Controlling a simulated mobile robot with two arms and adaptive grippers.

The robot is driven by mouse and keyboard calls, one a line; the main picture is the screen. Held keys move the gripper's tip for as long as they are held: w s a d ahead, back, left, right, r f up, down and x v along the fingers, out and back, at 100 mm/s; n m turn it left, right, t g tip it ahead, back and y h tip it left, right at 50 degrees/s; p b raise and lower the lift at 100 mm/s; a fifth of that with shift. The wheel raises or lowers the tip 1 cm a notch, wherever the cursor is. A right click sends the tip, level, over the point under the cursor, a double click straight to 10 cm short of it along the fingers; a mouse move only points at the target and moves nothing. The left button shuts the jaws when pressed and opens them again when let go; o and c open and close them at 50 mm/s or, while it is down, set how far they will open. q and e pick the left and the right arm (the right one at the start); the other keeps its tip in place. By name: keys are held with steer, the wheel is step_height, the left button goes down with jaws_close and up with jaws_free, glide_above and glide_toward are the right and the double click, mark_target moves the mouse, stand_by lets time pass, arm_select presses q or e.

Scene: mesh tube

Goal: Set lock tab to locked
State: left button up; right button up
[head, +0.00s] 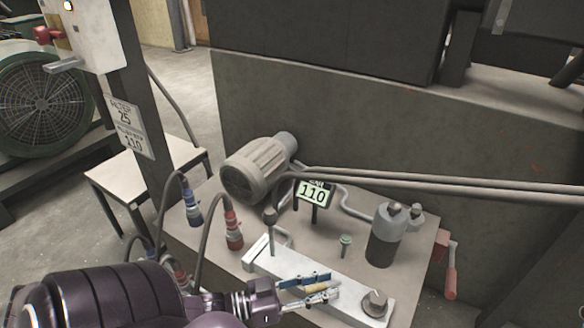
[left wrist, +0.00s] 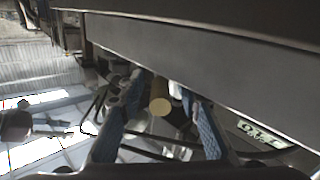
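My left gripper (head: 308,290) reaches in from the lower left, over the silver metal block on the bench. Its blue-padded fingers are apart, with a short yellow-brass piece (head: 316,287) between them. In the left wrist view, the round brass end (left wrist: 160,106) shows between the two fingers, with a gap on each side. I cannot tell for sure whether this piece is the lock tab, or its setting. The silver block (head: 345,286) is partly hidden by the gripper. My right gripper is not in view.
A red handle (head: 450,270) is at the right edge. Pipes (head: 440,185) run behind.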

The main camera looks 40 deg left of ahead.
arm_select(q)
steer(key=v, duration=0.8)
steer(key=shift+s+a, duration=0.15)
steer(key=shift+s, duration=0.2)
